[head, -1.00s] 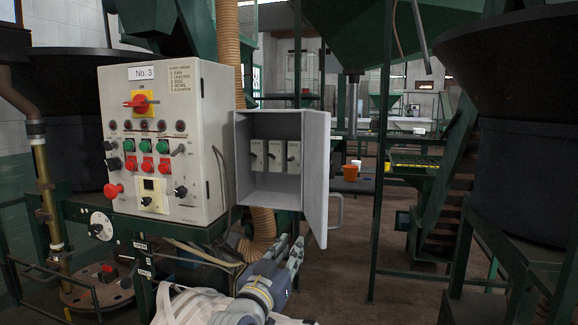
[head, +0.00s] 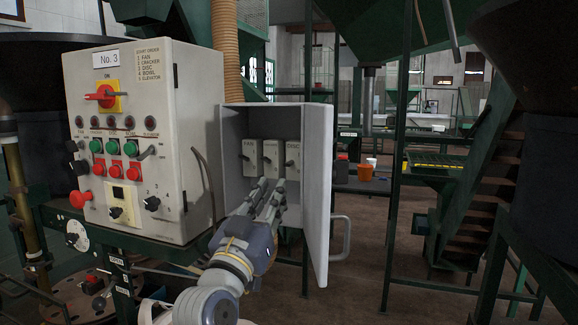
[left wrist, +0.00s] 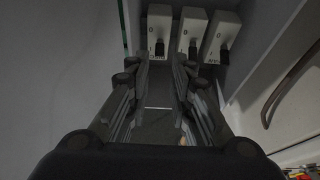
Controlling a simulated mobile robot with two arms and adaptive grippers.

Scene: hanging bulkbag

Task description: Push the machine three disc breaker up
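The disc breaker (head: 293,158) is the rightmost of three pale breakers in the open grey box (head: 234,125). Its label reads DISC, and a small dark lever shows on its front. My left gripper (head: 266,187) reaches into the box from below, just under the breakers. Its fingers are apart with nothing between them. My right gripper is in neither view.
The box door (head: 318,190) stands open on the right, with a curved handle (head: 342,240). The No. 3 control panel (head: 150,150), with buttons and knobs, is close on the left. The fan breaker (head: 250,157) and a middle breaker (head: 270,157) sit beside the disc breaker.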

